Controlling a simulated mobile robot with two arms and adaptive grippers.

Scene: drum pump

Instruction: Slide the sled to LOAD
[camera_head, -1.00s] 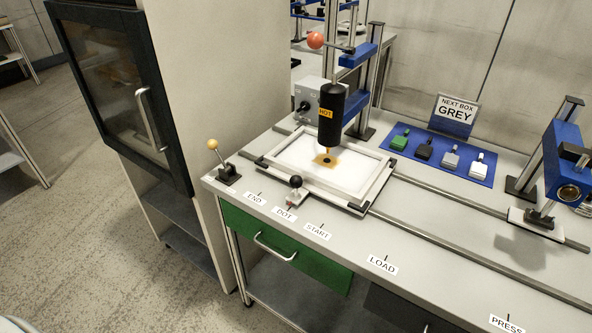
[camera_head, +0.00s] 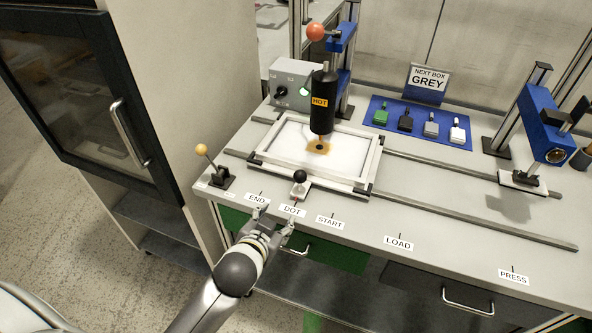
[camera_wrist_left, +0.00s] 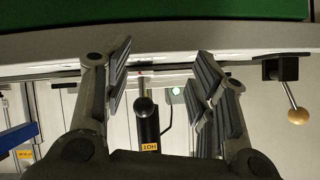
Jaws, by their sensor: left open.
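The sled (camera_head: 357,189) is a white frame with black corners holding a white sheet with a brown-edged dark spot. It sits on the rails under the black HOT tool (camera_head: 322,105). Its black ball knob (camera_head: 299,177) stands at its front edge beside the DOT label (camera_head: 292,210). The LOAD label (camera_head: 398,243) is further right on the bench front. My left gripper (camera_head: 275,219) is open and empty at the bench's front edge, just in front of the knob. In the left wrist view, the knob (camera_wrist_left: 145,106) shows between the open fingers, apart from them. My right gripper is out of view.
A yellow-ball lever (camera_head: 201,150) stands left of the sled. The rail (camera_head: 470,212) runs clear rightward past LOAD; a blue press (camera_head: 548,128) stands at its right end. A cabinet (camera_head: 110,90) stands at left.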

